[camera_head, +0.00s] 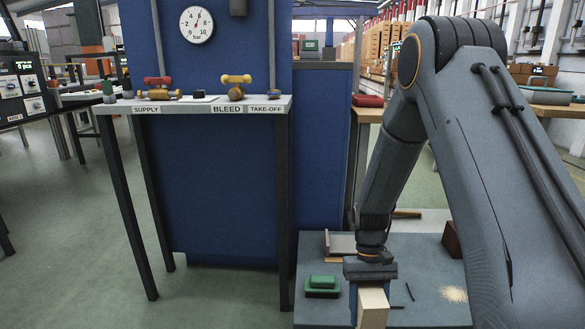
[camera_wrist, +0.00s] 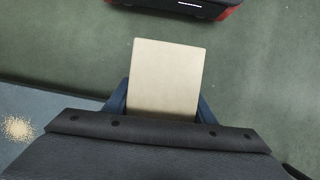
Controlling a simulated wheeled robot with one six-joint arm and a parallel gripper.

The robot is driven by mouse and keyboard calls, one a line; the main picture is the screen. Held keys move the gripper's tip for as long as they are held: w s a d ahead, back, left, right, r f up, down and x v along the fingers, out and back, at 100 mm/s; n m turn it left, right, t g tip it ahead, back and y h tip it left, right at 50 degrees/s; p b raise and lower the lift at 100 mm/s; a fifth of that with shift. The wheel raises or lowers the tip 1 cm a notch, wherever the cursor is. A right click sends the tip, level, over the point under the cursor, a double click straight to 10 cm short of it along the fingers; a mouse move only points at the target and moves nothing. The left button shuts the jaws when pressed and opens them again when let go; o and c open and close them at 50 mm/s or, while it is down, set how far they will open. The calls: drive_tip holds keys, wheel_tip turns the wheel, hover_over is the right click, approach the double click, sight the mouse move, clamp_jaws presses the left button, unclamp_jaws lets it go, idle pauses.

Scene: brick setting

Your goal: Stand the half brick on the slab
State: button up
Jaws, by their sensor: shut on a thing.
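My gripper (camera_head: 371,300) points down at the near part of the low grey-blue worktop. It is shut on a pale beige block (camera_head: 373,306), which I take to be the half brick. In the wrist view the block's flat face (camera_wrist: 165,75) shows between my two blue fingers (camera_wrist: 162,108), with green floor behind it. The block's lower end is cut off in the head view. A flat grey piece with a wooden edge (camera_head: 340,243) lies behind and left of my gripper; I cannot tell whether it is the slab.
A green block-like tool (camera_head: 322,286) lies left of my gripper. A dark red-brown brick (camera_head: 452,238) stands at right, partly hidden by my arm. A sandy pile (camera_head: 454,295) and small dark rods (camera_head: 410,291) lie on the worktop (camera_head: 425,270). A blue panel (camera_head: 215,190) stands behind left.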

drive_tip(key=s+r+p, duration=0.4)
drive_tip(key=r+p, duration=0.9)
drive_tip(key=p, duration=0.1)
drive_tip(key=s+r+p, duration=0.4)
drive_tip(key=r+p, duration=1)
drive_tip(key=p, duration=0.1)
drive_tip(key=shift+s, duration=0.35)
drive_tip(key=shift+r, duration=0.1)
